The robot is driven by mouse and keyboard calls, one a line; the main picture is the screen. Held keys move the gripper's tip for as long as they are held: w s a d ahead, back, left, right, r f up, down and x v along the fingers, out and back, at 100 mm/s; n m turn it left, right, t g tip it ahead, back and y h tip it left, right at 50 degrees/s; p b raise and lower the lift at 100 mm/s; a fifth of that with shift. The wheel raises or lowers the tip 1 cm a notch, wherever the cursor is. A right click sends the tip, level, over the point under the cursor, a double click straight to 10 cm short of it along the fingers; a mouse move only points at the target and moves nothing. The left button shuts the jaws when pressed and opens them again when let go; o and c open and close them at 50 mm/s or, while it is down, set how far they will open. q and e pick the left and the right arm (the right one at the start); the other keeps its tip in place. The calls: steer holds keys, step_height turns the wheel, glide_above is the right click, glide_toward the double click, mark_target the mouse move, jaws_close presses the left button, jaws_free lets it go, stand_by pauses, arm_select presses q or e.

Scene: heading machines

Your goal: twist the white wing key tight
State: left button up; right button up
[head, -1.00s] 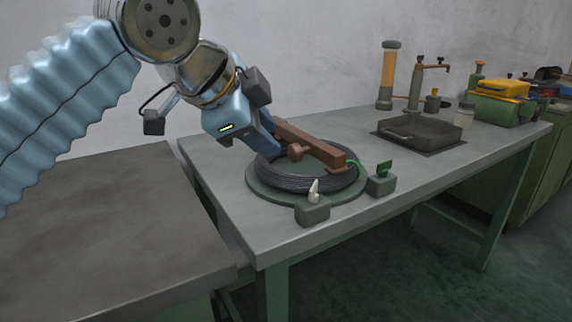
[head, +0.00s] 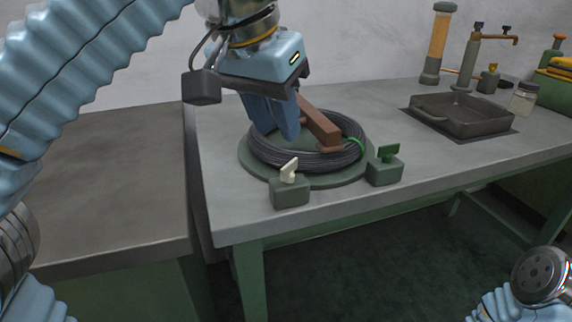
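The white wing key (head: 289,170) stands on a green block (head: 290,193) at the front rim of the round green plate (head: 325,181). Its wing leans up to the right. My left gripper (head: 277,136) points down over the coil on the plate, behind the white key and apart from it.
A dark wire coil (head: 345,160) lies on the plate under the bar. A green wing key (head: 388,152) on its own block stands to the right. A dark tray (head: 462,116) sits farther back. The bench front left is clear. A gap separates the left table (head: 110,200).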

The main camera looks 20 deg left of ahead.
mark_target(289, 163)
arm_select(q)
steer(key=b+x, duration=0.1)
steer(key=x, duration=0.7)
steer(key=shift+b, duration=0.4)
jaws_close()
